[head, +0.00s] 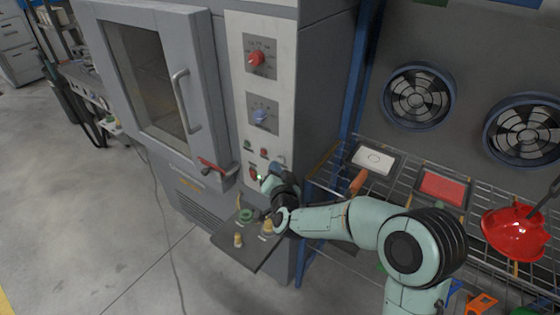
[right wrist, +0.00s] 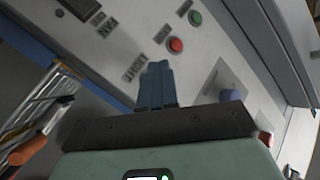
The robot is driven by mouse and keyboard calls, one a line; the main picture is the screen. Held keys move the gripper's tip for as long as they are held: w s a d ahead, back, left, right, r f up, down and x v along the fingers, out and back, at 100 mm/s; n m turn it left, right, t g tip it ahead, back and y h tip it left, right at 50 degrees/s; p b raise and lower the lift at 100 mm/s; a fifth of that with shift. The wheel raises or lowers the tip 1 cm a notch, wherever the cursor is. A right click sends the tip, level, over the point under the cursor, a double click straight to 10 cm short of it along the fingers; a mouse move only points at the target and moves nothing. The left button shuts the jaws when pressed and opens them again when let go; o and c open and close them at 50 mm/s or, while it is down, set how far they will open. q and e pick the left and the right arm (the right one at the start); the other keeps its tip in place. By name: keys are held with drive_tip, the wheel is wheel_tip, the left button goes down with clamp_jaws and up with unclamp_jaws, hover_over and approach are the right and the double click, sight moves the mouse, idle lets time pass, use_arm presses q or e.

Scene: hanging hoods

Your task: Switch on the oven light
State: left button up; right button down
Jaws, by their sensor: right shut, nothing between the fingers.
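The grey oven (head: 165,80) stands at the left centre with its windowed door closed. Its pale control panel (head: 230,60) carries a red dial (head: 256,58), a blue dial (head: 261,115) and small buttons and switches below. My right gripper (head: 268,183) is at the lower part of this panel. In the right wrist view its shut, empty fingers (right wrist: 157,68) point at the panel between printed labels. A red button (right wrist: 176,45) and a green button (right wrist: 195,18) show beyond the fingertips. The fingers hide part of the panel, so I cannot tell whether they touch a switch.
A dark shelf (head: 250,255) with small green and yellow parts juts out below the panel. A wire rack (head: 400,190) to the right holds framed plates and a red lamp-like bowl (head: 515,232). Two round fans (head: 418,95) are behind it. Floor at left is clear.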

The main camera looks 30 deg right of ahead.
drive_tip(key=shift+d, duration=0.1)
drive_tip(key=shift+w+d, duration=0.15)
drive_tip(key=shift+d, duration=0.15)
drive_tip(key=shift+b, duration=0.3)
drive_tip(key=shift+a, duration=0.1)
drive_tip(key=shift+s+a, duration=0.2)
drive_tip(key=shift+a, duration=0.1)
drive_tip(key=shift+a, duration=0.15)
drive_tip(key=a, duration=0.1)
drive_tip(key=s+a, duration=0.1)
drive_tip(key=a, duration=0.1)
drive_tip(key=s+a+b, duration=0.1)
drive_tip(key=a, duration=0.1)
drive_tip(key=shift+s+a, duration=0.15)
idle(0.4)
